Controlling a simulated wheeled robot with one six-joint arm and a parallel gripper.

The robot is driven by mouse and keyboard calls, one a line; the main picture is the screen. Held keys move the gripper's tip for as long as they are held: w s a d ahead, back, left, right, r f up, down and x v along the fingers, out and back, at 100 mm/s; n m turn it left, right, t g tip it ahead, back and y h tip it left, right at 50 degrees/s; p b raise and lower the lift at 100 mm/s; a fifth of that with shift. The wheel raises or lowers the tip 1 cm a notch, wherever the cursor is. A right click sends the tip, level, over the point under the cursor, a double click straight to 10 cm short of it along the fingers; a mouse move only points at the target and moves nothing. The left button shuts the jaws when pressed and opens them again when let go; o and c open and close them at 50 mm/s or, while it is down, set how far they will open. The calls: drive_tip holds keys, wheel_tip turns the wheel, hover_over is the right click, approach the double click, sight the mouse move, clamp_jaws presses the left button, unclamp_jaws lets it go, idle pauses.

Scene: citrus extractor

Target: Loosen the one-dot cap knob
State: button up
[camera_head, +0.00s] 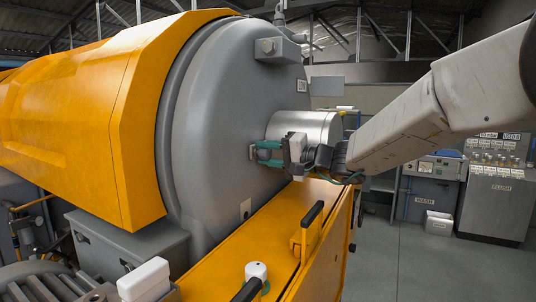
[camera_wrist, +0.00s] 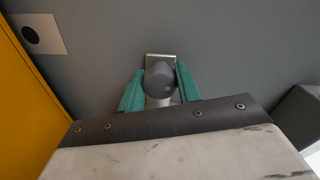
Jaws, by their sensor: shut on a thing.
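The cap knob (camera_wrist: 157,82) is a short grey round grip in front of a pale metal plate (camera_wrist: 161,56) on the machine's grey end cap (camera_head: 225,120). My gripper (camera_head: 265,153) is at this knob, its teal fingers reaching left to the cap face. In the wrist view my gripper (camera_wrist: 160,72) has one finger on each side of the knob and is shut on it. A small light plate with one black dot (camera_wrist: 31,33) is on the cap, and it shows low on the cap in the head view (camera_head: 245,208). The fingers hide the knob's sides.
A silver cylinder (camera_head: 305,126) juts from the cap just behind my gripper. A grey block (camera_head: 277,47) sits at the cap's top. The yellow ledge (camera_head: 235,250) below carries a black handle (camera_head: 312,219) and a white-topped knob (camera_head: 256,270). Control cabinets (camera_head: 496,185) stand back right.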

drive_tip(key=o, duration=1)
drive_tip(key=shift+a, duration=0.1)
drive_tip(key=shift+c, duration=0.2)
drive_tip(key=v, duration=0.8)
drive_tip(key=shift+w, duration=0.1)
